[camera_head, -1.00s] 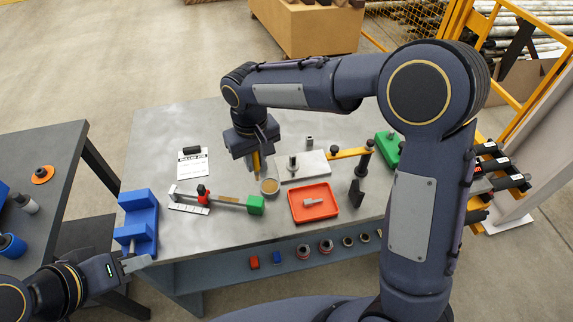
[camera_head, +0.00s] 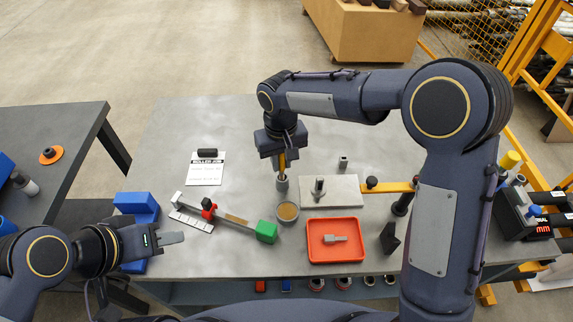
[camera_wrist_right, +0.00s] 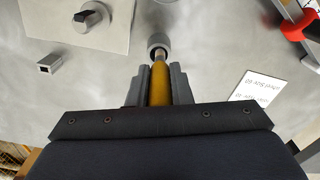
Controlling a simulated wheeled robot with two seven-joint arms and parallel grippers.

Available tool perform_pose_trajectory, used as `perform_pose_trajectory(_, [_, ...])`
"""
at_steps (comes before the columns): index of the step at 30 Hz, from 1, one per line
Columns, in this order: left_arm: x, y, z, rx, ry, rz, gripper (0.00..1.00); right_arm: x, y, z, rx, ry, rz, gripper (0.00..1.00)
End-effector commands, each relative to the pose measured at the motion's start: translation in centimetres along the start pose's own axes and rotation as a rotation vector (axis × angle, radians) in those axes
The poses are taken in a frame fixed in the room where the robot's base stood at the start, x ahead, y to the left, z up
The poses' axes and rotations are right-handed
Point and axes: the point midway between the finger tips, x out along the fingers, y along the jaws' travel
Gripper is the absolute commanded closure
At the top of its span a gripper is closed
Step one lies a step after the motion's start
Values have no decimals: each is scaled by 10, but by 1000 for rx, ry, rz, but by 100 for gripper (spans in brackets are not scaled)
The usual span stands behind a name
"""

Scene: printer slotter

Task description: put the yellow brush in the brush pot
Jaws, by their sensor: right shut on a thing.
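My right gripper (camera_head: 281,160) is shut on the yellow brush (camera_head: 282,162), which points down. The right wrist view shows the brush (camera_wrist_right: 159,84) between the two fingers (camera_wrist_right: 158,88). A small grey cylindrical pot (camera_head: 282,184) stands directly below the brush. In the right wrist view the brush's lower end meets the pot's round mouth (camera_wrist_right: 159,40); I cannot tell how far inside it is. A wider cup with brown contents (camera_head: 288,211) stands just in front of the pot. My left gripper (camera_head: 172,238) is near the blue block, and its jaw opening is unclear.
A red tray (camera_head: 334,256) holds a grey piece. A pale plate (camera_head: 345,191) with a knob lies right of the pot. A roller-job sheet (camera_head: 205,171) and blue block (camera_head: 137,204) are further left. The back of the bench is clear.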

Motion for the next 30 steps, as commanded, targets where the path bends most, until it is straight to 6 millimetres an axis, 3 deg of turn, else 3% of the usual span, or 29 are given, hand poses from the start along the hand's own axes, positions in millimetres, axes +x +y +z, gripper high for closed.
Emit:
perform_pose_trajectory(1, [13,-6,7,0,-1,0,64,20,-2,0,-1,-5,1,100])
perform_pose_trajectory(3, [17,-8,9,0,-2,0,64,28,-4,-1,-2,-4,2,100])
perform_pose_trajectory(16, [18,-8,9,0,-1,0,64,31,-5,-1,-1,-2,1,100])
perform_pose_trajectory(17, [17,-8,9,0,-1,0,64,30,-5,-1,-1,-2,1,78])
perform_pose_trajectory(21, [17,-8,9,0,-1,0,64,30,-5,-1,-1,-3,1,60])
perform_pose_trajectory(30, [16,-7,8,0,-1,0,64,27,-5,-1,-1,-2,1,60])
